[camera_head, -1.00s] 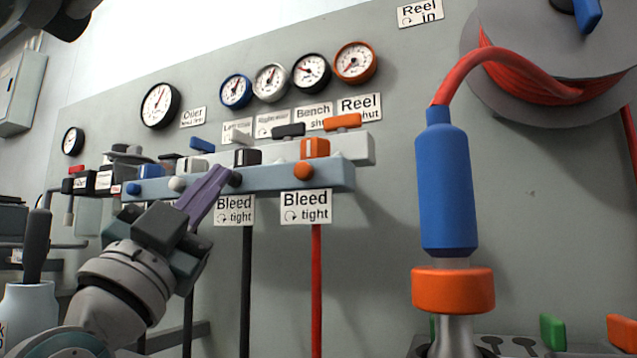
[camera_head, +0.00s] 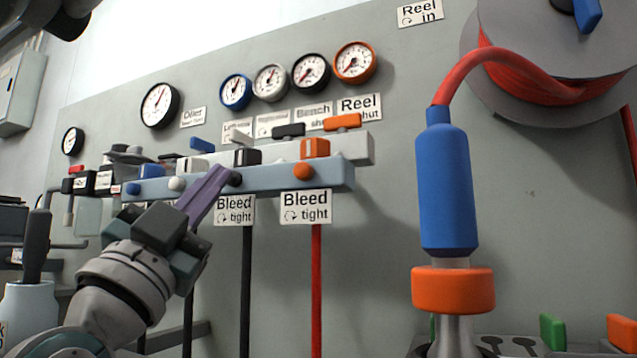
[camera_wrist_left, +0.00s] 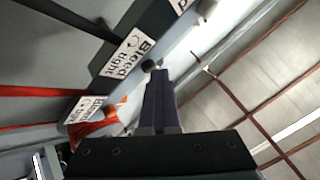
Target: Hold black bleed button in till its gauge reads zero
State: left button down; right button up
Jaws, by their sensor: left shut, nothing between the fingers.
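The black bleed button (camera_head: 236,178) is on the front of the pale blue manifold bar (camera_head: 268,184), above a "Bleed tight" label. My left gripper (camera_head: 232,179) is shut and empty, its purple fingers reaching up from lower left with their tips at the button, apparently touching it. In the left wrist view the shut fingers (camera_wrist_left: 159,80) end beside the dark button (camera_wrist_left: 148,66); how far it is pushed in cannot be told. The black-rimmed gauge (camera_head: 311,71) has its needle toward the lower left, near the low end of its dial. My right gripper is not in view.
An orange button (camera_head: 303,171) sits to the right on the same bar, a white one (camera_head: 177,184) to the left. Valve levers stand just above. Black and red hoses hang below. A blue cylinder (camera_head: 447,190) with an orange collar stands at right.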

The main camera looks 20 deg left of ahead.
pick_arm(q)
jog(key=shift+s, duration=0.1)
jog(key=shift+s+p, duration=0.6)
jog(key=shift+s, duration=0.25)
jog(key=s, duration=0.1)
jog(key=s+p, duration=0.1)
jog(key=s, duration=0.1)
jog(key=s+p, duration=0.1)
jog(key=s, duration=0.1)
jog(key=shift+a, duration=0.25)
